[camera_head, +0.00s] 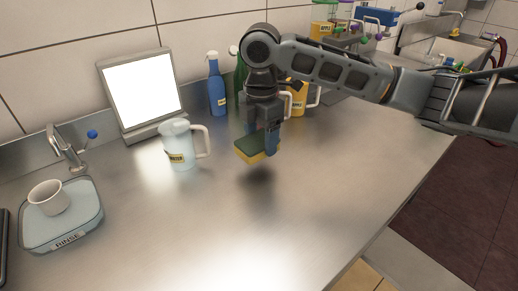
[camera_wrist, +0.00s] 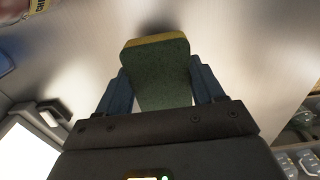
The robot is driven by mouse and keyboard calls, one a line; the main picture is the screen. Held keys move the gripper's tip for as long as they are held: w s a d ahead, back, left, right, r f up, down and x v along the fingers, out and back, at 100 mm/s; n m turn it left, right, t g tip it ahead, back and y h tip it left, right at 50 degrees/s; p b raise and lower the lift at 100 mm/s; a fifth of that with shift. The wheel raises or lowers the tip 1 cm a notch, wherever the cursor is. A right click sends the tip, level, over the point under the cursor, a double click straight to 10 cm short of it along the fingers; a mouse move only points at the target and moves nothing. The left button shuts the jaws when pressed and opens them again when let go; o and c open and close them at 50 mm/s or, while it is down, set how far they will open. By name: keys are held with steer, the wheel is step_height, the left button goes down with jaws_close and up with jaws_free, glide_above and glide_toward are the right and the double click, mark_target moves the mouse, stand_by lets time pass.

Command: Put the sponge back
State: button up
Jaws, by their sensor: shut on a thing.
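A sponge (camera_head: 250,149), green on top and yellow below, is held by my gripper (camera_head: 272,140) above the steel counter, with a dark shadow under it. In the wrist view my gripper (camera_wrist: 162,92) has a blue finger on each side of the sponge (camera_wrist: 160,65). Its fingers are shut on it. No place marked for the sponge can be made out.
A water pitcher (camera_head: 180,147) stands left of the sponge, before a bright screen (camera_head: 143,91). Blue (camera_head: 216,85) and green bottles and a yellow pitcher (camera_head: 298,97) stand behind. A cup (camera_head: 48,197) sits on the rinse tray (camera_head: 62,236). The front counter is clear.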

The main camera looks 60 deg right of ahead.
mark_target(259, 139)
steer(key=shift+w+a+f, duration=0.15)
steer(key=shift+a+f, duration=0.05)
steer(key=shift+f, duration=1.95)
steer(key=shift+f, duration=0.1)
steer(key=o, duration=0.9)
steer(key=shift+o, duration=0.2)
step_height(259, 139, up, 12)
steer(key=shift+r, duration=0.15)
